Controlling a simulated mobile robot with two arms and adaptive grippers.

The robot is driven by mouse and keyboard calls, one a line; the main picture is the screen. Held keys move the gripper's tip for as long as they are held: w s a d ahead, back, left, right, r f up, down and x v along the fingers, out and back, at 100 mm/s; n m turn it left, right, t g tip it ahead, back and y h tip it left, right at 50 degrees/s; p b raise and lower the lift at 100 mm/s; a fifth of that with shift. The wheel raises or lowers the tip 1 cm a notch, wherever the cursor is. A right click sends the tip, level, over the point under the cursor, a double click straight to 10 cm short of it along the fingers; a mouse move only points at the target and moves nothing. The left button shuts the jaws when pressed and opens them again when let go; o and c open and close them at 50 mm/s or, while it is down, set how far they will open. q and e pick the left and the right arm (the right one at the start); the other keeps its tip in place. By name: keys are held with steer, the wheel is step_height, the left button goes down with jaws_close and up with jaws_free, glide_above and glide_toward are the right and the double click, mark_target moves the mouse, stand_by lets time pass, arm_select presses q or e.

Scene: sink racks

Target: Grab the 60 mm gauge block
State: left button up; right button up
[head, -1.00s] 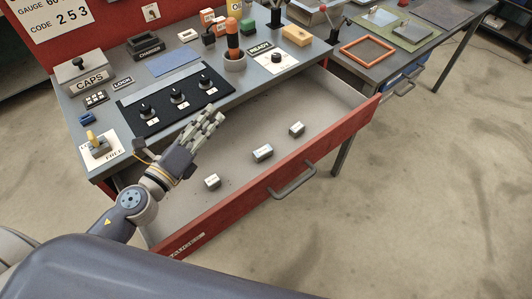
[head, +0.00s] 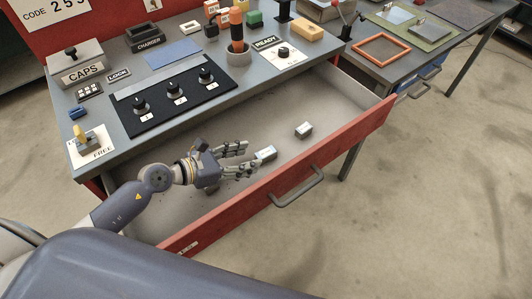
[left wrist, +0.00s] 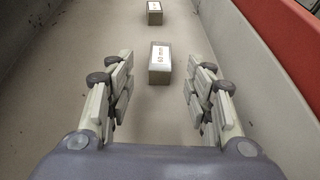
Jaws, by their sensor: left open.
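A small grey gauge block with a white label (head: 265,153) lies on the floor of the open drawer. In the left wrist view the block (left wrist: 160,62) shows ahead, between the lines of my fingers; its label looks like 60 mm, but the print is small. My left gripper (head: 247,160) is open and empty, low in the drawer, with its fingertips just short of this block. In the left wrist view the gripper's two fingers (left wrist: 160,80) stand wide apart. A second block (head: 303,130) lies farther right, and also shows farther ahead (left wrist: 154,18). My right gripper is out of view.
The red drawer front (head: 330,152) with its handle bounds the drawer on the near side. The bench top with a knob panel (head: 172,103) overhangs the far side. A third block is mostly hidden by my left gripper. The drawer's right part is clear.

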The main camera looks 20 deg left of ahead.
mark_target(264, 153)
arm_select(q)
steer(key=shift+p+x, duration=0.55)
steer(key=shift+x, duration=2.2)
steer(key=shift+r, duration=0.15)
jaws_close()
